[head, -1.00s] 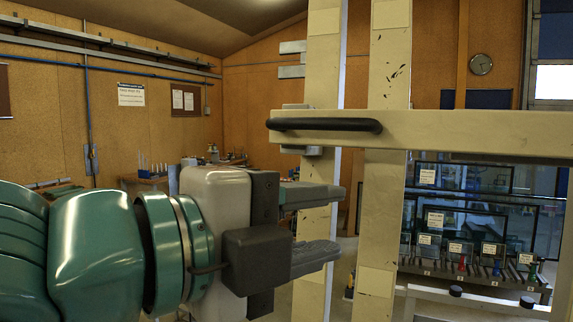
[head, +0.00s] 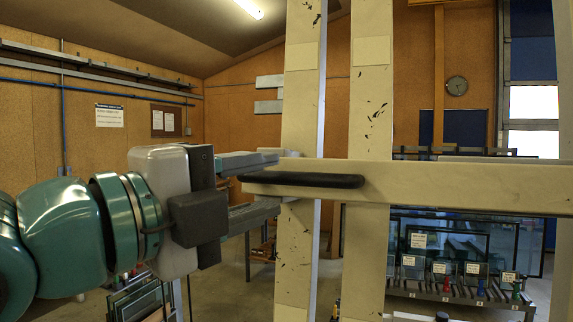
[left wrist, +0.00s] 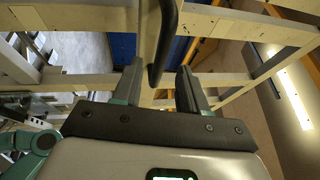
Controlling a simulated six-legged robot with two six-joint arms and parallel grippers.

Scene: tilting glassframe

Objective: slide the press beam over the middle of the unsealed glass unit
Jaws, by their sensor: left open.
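The press beam (head: 450,186) is a cream horizontal bar at the right in the head view, crossing in front of two upright cream posts. A black bar handle (head: 300,180) is on its near face at the left end. My left gripper (head: 262,185) is open at the handle's left end, one finger above its level and one below. In the left wrist view the handle (left wrist: 161,45) reaches in between the open fingers (left wrist: 160,80), with gaps at both sides. I cannot make out the unsealed glass unit. My right gripper is not in view.
The two scuffed posts (head: 371,90) stand close behind the beam. A rack with glass panes and labelled samples (head: 455,275) stands at the back right. More panes (head: 140,298) lean at the lower left. A wall clock (head: 457,86) hangs at the back.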

